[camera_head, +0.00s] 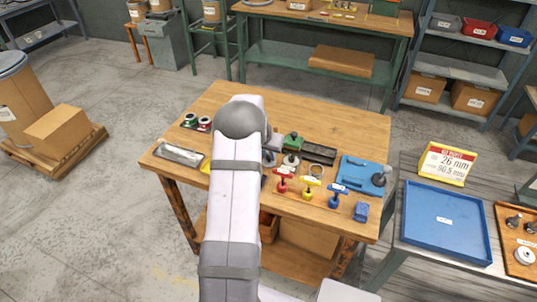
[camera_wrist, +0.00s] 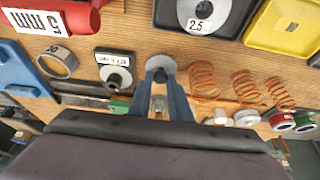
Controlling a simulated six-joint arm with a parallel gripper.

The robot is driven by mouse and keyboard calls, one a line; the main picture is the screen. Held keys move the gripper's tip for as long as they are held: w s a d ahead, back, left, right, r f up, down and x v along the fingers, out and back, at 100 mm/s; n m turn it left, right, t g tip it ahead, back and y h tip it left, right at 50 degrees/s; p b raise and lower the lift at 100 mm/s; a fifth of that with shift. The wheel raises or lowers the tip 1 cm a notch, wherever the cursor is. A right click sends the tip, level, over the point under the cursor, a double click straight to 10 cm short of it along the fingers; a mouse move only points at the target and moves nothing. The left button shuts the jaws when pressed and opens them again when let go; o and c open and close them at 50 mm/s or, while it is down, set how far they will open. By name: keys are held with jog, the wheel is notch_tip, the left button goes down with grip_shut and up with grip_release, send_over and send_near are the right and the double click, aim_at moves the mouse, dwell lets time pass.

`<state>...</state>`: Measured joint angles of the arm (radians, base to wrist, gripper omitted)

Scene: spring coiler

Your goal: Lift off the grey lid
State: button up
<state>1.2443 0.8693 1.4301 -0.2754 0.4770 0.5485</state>
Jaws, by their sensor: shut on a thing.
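In the wrist view a round grey disc with a darker centre, which looks like the grey lid (camera_wrist: 160,62), sits at the tips of my two blue-grey fingers. My gripper (camera_wrist: 161,82) is shut on it, with one finger on each side of its middle. I cannot tell whether the disc is clear of what lies below it.
Copper springs (camera_wrist: 245,86) lie right of the fingers in the wrist view. A labelled grey part (camera_wrist: 115,70) and a ring (camera_wrist: 58,63) are to the left. T-handled tools (camera_head: 308,187) and a blue plate (camera_head: 355,172) crowd the wooden table's right side; its back is clear.

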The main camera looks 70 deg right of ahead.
jog(key=shift+f, duration=0.15)
jog(key=o, duration=1.2)
jog(key=shift+r+p, duration=0.65)
jog(key=shift+r, duration=0.9)
jog(key=shift+r+p, duration=1.5)
jog(key=shift+r, duration=1)
